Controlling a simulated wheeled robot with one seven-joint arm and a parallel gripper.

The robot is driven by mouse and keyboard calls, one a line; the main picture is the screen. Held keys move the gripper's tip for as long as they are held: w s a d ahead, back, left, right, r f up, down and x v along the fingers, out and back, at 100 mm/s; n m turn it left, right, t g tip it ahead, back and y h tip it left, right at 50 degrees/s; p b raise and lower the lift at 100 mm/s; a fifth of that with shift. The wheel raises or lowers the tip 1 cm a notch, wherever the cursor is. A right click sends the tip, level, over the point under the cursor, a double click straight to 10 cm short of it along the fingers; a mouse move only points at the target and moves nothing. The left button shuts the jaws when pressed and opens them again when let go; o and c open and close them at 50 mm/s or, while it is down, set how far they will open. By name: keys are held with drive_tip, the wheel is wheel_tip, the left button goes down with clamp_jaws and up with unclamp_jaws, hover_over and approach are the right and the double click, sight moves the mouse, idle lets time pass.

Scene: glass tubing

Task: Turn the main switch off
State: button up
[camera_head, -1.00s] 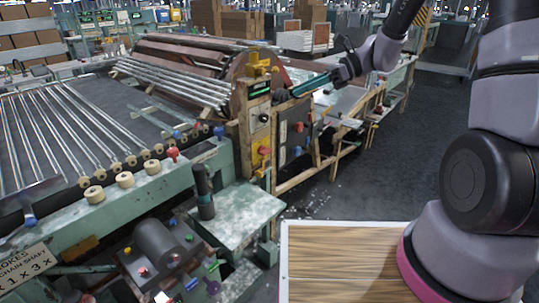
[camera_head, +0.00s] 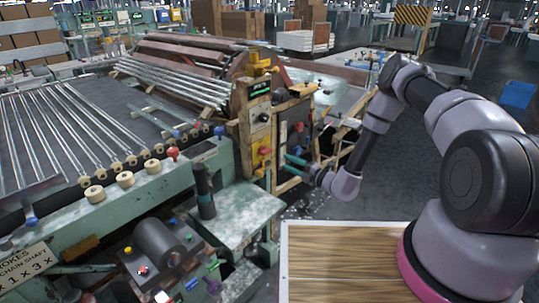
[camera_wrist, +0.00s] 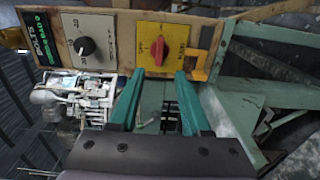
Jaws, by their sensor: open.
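The main switch, a red rotary knob on a yellow plate (camera_wrist: 158,50), is at the top centre of the wrist view. In the head view its yellow plate (camera_head: 262,157) is low on the wooden-framed control panel. My gripper (camera_head: 286,162) is just right of that plate. In the wrist view my gripper (camera_wrist: 159,75) has two teal fingers spread apart, empty, with tips just below the plate's lower edge. The red knob lies ahead, between the lines of the fingers. I cannot tell whether the tips touch the panel.
A black knob (camera_wrist: 84,46) on a white plate and a green-lettered display (camera_wrist: 44,40) sit left of the switch. A yellow hook-shaped part (camera_wrist: 195,67) juts out at its right. A green table (camera_head: 235,210) stands in front of the panel.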

sight(268, 153)
drive_tip(key=x, duration=1)
drive_tip(key=shift+w+a, duration=0.15)
clamp_jaws()
